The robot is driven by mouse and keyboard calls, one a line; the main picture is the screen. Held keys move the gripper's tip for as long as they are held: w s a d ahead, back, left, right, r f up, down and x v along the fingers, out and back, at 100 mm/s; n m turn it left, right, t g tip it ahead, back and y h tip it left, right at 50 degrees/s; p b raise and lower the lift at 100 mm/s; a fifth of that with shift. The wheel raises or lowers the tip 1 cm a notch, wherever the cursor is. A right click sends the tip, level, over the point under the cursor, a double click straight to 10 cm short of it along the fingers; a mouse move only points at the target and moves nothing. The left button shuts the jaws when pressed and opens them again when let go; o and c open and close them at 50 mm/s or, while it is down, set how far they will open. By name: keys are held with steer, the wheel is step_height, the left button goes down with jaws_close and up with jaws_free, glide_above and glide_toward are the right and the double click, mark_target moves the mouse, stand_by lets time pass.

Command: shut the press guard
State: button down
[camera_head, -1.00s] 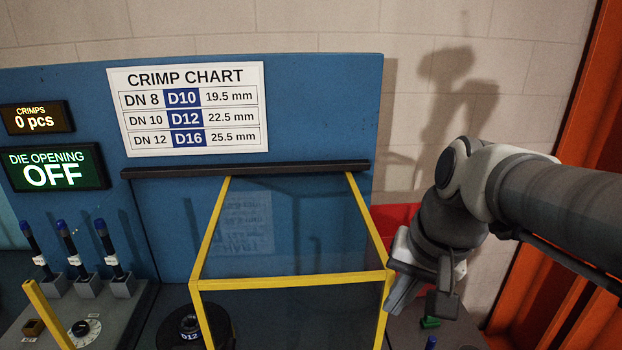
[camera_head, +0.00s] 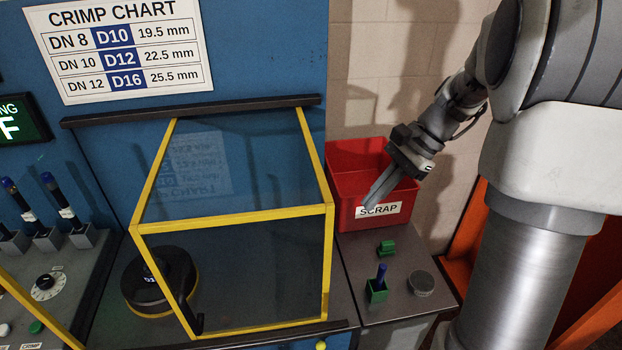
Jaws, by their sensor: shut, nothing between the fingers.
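The press guard (camera_head: 235,217) is a clear box with a yellow frame, standing on the bench against the blue panel. Its top and front panes show, and its front lower bar lies along the bench's front edge. A dark handle (camera_head: 198,324) shows at its lower front left. A round black die marked D12 (camera_head: 158,283) shows at the guard's left side, partly through the pane. My gripper (camera_head: 371,203) is to the right of the guard, in front of the red bin, apart from the guard. Its fingers are shut and empty, pointing down and left.
A red SCRAP bin (camera_head: 352,166) stands behind my gripper. Green holders (camera_head: 377,291), one with a blue-tipped peg, and a round grey disc (camera_head: 421,284) sit on the right bench. A control panel with a dial (camera_head: 44,287) is at left.

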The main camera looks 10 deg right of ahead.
steer(key=w+d+f+m+y, duration=0.2)
steer(key=w+d+f+m, duration=0.2)
steer(key=d+f, duration=0.1)
steer(key=a+f+p, duration=0.2)
steer(key=a+f, duration=0.5)
steer(key=a, duration=0.4)
steer(key=shift+a+p, duration=0.25)
steer(key=shift+p, duration=0.05)
steer(key=shift+s, duration=0.1)
steer(key=a+b, duration=0.2)
steer(key=a, duration=2.4)
steer(key=shift+a, duration=0.2)
steer(key=shift+a+r, duration=0.1)
